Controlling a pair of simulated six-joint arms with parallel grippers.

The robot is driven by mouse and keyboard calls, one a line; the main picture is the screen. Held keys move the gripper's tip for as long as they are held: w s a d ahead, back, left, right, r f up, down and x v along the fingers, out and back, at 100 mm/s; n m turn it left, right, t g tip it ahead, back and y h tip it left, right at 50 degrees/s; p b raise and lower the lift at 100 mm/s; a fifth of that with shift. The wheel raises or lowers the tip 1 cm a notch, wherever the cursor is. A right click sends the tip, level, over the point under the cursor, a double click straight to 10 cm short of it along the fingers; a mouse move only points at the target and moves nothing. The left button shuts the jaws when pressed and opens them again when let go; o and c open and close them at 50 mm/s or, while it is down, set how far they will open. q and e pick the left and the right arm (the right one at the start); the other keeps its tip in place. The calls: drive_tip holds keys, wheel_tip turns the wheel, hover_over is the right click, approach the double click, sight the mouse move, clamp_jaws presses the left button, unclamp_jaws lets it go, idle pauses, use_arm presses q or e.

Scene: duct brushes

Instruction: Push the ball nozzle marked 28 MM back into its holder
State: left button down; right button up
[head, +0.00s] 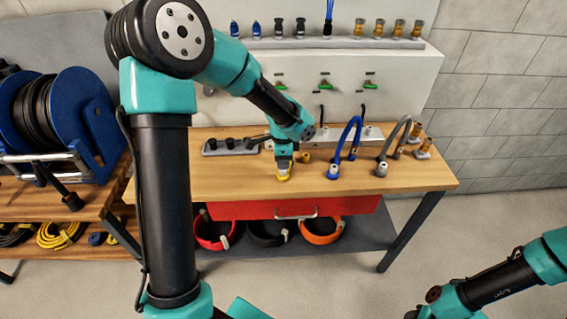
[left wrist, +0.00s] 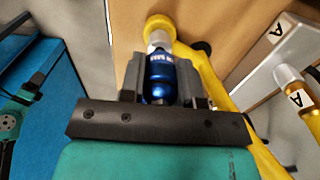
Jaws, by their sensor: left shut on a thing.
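In the left wrist view a glossy blue nozzle (left wrist: 160,75) with small white lettering is between the jaws of my left gripper (left wrist: 162,88). The lettering is too small to read surely. A pale collar (left wrist: 158,36) sits at the nozzle's far end, against a yellow tube (left wrist: 205,75) that bends down to the right. In the head view my left gripper (head: 284,165) points down near the bench's front edge. A yellow part (head: 284,178) shows just below it. The holder's seat is not clearly seen. My right arm shows at lower right, but its gripper is outside the view.
A blue hose loop (head: 346,135) and a grey one (head: 388,142) stand on the wooden bench (head: 400,183) to the right. A dark block with black knobs (head: 230,146) is to the left.

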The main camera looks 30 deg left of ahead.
use_arm(q)
drive_tip(key=shift+r, duration=2.3)
drive_tip(key=shift+d, duration=0.1)
drive_tip(key=w+d+f+n, duration=0.1)
drive_tip(key=w+d+n, duration=0.1)
drive_tip(key=d, duration=0.1)
drive_tip(key=w+d+f+n, duration=0.1)
drive_tip(key=w+d+n, duration=0.1)
drive_tip(key=d+n, duration=0.1)
drive_tip(key=w+d+f+n, duration=0.1)
drive_tip(key=w+d+n, duration=0.2)
drive_tip(key=d, duration=0.1)
drive_tip(key=shift+d+f, duration=0.3)
drive_tip(key=shift+f, duration=0.05)
drive_tip(key=shift+s+d, duration=0.1)
drive_tip(key=shift+d, duration=0.05)
drive_tip(key=d+f+m, duration=0.1)
drive_tip(key=d+m, duration=0.1)
drive_tip(key=d, duration=0.3)
drive_tip(key=s+d+f+m, duration=0.1)
drive_tip(key=d+m, duration=0.2)
drive_tip(key=d, duration=0.2)
drive_tip(key=s+d+f+m, duration=0.1)
drive_tip(key=d+f+m, duration=0.1)
drive_tip(key=d, duration=0.3)
drive_tip(key=shift+s+d+m, duration=0.1)
drive_tip(key=shift+s+m, duration=0.15)
drive_tip(key=shift+m, duration=0.25)
drive_tip(key=shift+r, duration=0.1)
